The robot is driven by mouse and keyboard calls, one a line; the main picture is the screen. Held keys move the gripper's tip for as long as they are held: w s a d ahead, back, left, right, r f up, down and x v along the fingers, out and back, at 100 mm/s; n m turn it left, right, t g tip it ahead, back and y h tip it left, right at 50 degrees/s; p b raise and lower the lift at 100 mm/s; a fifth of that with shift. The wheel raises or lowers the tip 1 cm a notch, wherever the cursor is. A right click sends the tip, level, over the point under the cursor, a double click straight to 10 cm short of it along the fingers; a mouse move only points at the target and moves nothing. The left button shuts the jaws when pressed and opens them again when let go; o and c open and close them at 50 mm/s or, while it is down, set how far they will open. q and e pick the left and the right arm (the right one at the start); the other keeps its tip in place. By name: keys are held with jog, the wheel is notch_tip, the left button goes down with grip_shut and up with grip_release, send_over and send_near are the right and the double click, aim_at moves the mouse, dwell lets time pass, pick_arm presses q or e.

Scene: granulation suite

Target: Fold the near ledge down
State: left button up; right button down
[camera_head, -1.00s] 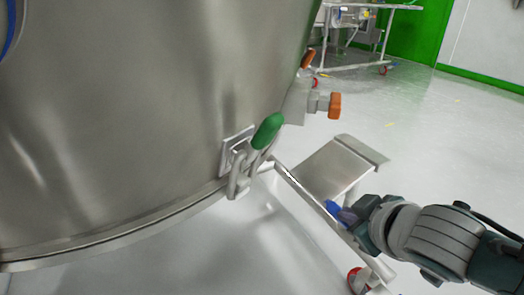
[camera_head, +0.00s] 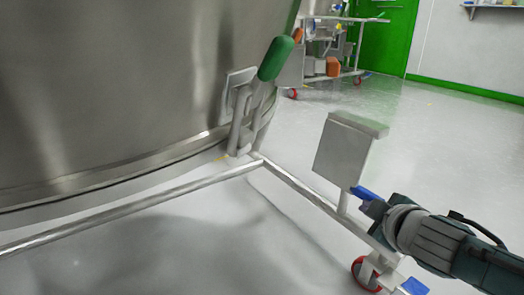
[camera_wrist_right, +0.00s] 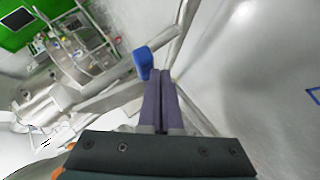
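A flat metal ledge plate (camera_head: 343,150) with a bent lip is on the right side of the tank's frame in the head view. It stands steeply tilted. My right gripper (camera_head: 364,195) is at its lower right, with blue at its tips; I cannot tell whether this blue is the fingers or a tab on the ledge. Contact with the ledge is unclear. My left gripper is not in view.
A large steel tank (camera_head: 110,90) fills the left, with a green-handled clamp (camera_head: 275,58). Frame rails (camera_head: 130,207) run below it, with a red caster (camera_head: 367,274) at the near corner. Another blue piece (camera_head: 415,286) shows beside it. Open floor (camera_head: 450,150) lies right.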

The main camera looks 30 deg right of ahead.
jog(key=d, duration=0.1)
jog(key=d+f+b, duration=0.1)
jog(key=d, duration=0.1)
jog(key=shift+w+d+f, duration=0.1)
jog(key=shift+w+f, duration=0.05)
dwell(0.4)
dwell(0.3)
